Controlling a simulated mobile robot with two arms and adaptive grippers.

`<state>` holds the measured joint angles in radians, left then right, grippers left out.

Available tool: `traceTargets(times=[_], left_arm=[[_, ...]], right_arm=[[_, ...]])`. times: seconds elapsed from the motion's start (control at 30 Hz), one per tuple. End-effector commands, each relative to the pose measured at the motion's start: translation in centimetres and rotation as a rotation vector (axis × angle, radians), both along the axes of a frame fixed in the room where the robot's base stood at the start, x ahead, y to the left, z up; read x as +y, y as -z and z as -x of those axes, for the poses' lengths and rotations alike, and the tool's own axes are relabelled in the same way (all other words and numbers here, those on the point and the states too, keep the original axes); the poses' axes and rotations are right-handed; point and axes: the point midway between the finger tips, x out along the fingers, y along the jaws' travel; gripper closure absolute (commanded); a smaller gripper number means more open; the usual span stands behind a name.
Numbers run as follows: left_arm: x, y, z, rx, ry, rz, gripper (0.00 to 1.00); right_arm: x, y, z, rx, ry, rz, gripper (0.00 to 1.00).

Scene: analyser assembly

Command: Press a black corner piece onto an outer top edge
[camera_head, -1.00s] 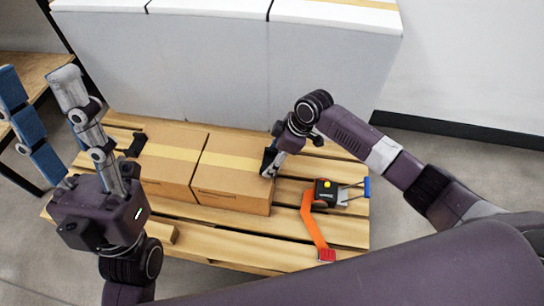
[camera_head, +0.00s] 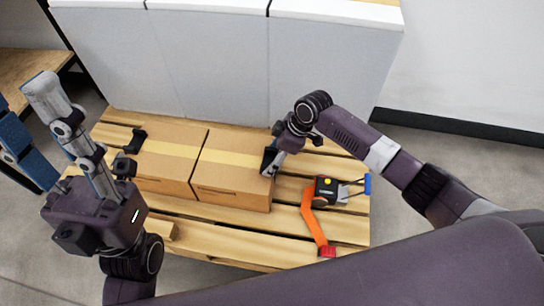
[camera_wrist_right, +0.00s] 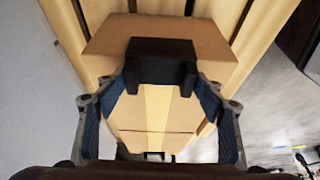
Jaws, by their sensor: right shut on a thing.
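Two cardboard boxes stand side by side on a wooden pallet (camera_head: 325,227), a left box (camera_head: 170,150) and a right box (camera_head: 235,165), with a tape strip across their tops. My right gripper (camera_head: 274,168) is shut on a black corner piece (camera_head: 268,159) at the right box's outer top edge. In the right wrist view, the corner piece (camera_wrist_right: 162,62) lies between the blue finger pads, over the tape at the box edge. I cannot tell whether it is fully seated. Another black corner piece (camera_head: 136,142) is at the left box's outer edge. My left gripper (camera_head: 23,100) is open and empty at the left.
A strap tensioner (camera_head: 325,188) with an orange strap (camera_head: 312,222) lies on the pallet right of the boxes. White panels (camera_head: 210,70) stand behind the pallet. A wooden bench (camera_head: 35,75) is at the far left.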

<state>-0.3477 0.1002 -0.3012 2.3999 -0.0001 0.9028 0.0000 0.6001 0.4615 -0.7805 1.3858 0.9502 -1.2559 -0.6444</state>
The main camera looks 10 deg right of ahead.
Motion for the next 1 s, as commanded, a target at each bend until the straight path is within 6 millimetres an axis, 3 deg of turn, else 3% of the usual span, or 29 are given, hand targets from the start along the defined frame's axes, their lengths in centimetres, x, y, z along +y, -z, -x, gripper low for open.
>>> traceTargets(times=[1.0], left_arm=[[0.00, 0.30, -0.11, 0.007, -0.001, -0.001, 0.60]], right_arm=[[0.02, 0.80, 0.00, 0.000, 0.000, 0.000, 0.55]])
